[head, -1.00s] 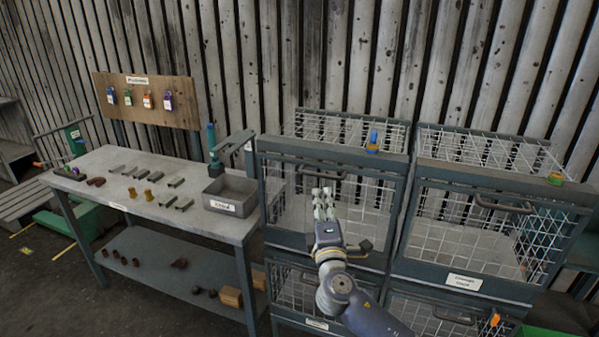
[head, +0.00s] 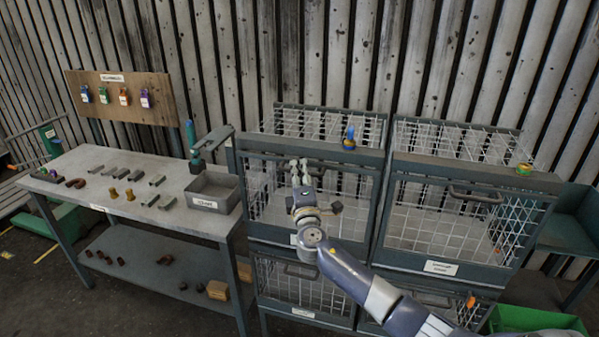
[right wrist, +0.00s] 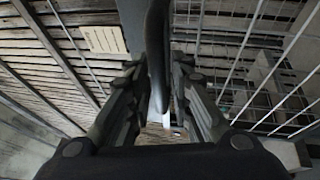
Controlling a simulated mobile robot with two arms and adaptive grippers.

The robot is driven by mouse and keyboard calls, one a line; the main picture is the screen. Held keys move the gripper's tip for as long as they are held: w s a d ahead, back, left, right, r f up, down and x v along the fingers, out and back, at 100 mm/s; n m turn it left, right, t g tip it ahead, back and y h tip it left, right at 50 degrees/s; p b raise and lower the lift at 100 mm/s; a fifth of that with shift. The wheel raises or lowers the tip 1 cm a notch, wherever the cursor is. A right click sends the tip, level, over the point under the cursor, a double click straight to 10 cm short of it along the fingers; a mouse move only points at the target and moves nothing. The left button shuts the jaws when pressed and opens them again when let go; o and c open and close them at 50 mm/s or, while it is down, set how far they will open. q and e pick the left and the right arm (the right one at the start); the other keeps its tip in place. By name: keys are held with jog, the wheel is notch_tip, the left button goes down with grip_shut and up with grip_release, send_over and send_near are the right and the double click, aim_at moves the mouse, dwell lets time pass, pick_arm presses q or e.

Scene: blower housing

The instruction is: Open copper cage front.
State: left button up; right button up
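The upper left cage (head: 330,207) has a grey frame, a wire mesh front and a dark handle across its top rail. The upper right cage (head: 450,215) looks alike, with its own handle (head: 474,194) and a front label (head: 441,268) too small to read. Both fronts look closed. My right gripper (head: 299,168) reaches up to the left cage's handle and covers part of it. In the right wrist view a dark curved bar (right wrist: 158,50) stands between my two fingers (right wrist: 158,85); I cannot tell if they grip it. My left gripper is out of view.
Lower cages (head: 305,290) stand beneath, one with an orange lock (head: 470,301). Coloured locks sit on the left cage top (head: 349,138) and right cage top (head: 524,169). A workbench (head: 120,205) with metal pieces and a grey bin (head: 212,190) stands at the left.

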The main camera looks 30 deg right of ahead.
jog(key=shift+c, duration=0.6)
grip_shut()
